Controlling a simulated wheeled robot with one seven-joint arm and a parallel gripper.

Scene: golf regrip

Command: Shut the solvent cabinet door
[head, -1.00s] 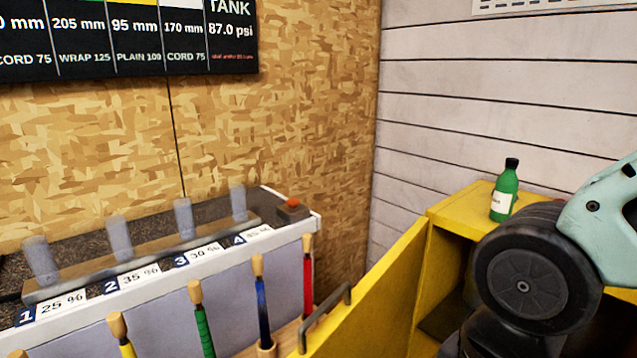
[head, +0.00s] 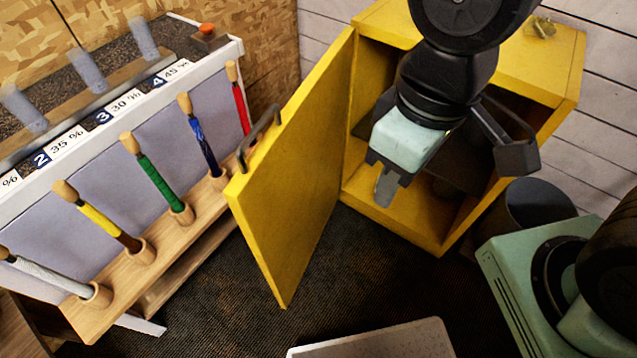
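The yellow solvent cabinet (head: 565,75) stands at the upper right with its front open. Its yellow door (head: 290,180) is swung wide open, out from the cabinet's left front edge towards me. A dark grey bar handle (head: 258,140) is on the door's outer face, near its free edge. My gripper (head: 385,188) hangs in front of the cabinet opening, right of the door and on its inner side, and looks apart from the door. The fingers are seen at an angle that hides their gap. My arm covers part of the cabinet interior.
A white bench (head: 205,60) and a wooden rack (head: 118,290) of several coloured grips stand left of the door. An orange-red button (head: 207,30) is on the bench corner. Dark floor (head: 330,265) is clear below the door. A pale flat-topped object (head: 380,342) is at the bottom.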

